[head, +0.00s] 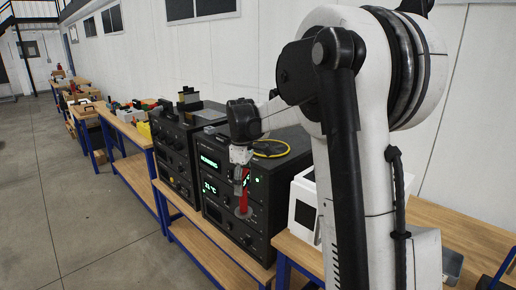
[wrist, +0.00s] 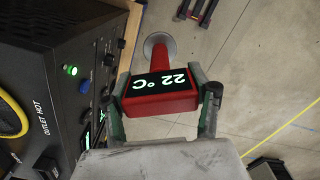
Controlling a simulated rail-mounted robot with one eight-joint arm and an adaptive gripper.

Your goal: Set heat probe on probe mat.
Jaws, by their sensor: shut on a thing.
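The heat probe (wrist: 160,92) is a red tool with a black display reading 22 °C and a round grey disc at its far end. My gripper (wrist: 162,100) is shut on it, one finger on each side of the display head. In the head view my gripper (head: 241,165) holds the red probe (head: 243,200) hanging down in front of the black rack unit, above the floor or bench edge. Whether it touches the rack front cannot be told.
Wooden benches run left.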

